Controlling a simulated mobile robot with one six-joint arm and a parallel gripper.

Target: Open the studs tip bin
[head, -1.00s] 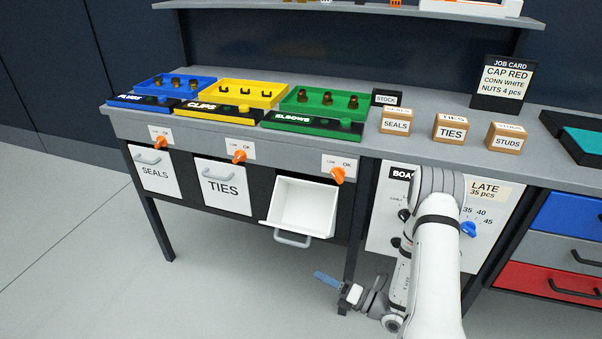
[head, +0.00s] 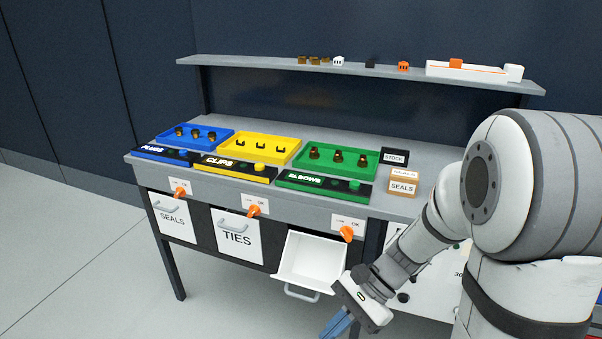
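The rightmost tip bin (head: 312,258) under the bench is tilted out, with its white inside showing. It looks empty, and its grey handle (head: 301,291) hangs at the lower front edge. Its front label is not visible. The two bins to its left are shut: the SEALS bin (head: 172,222) and the TIES bin (head: 236,239). My gripper (head: 337,325) has blue fingers and is at the bottom of the picture, below and right of the tilted bin, apart from its handle. The fingertips are partly cut off, and their gap is unclear.
Orange knobs (head: 347,233) sit above the bins. Blue, yellow and green trays (head: 338,176) stand on the bench with a SEALS box (head: 403,184). My arm covers the bench's right side. Open floor lies in front at the left.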

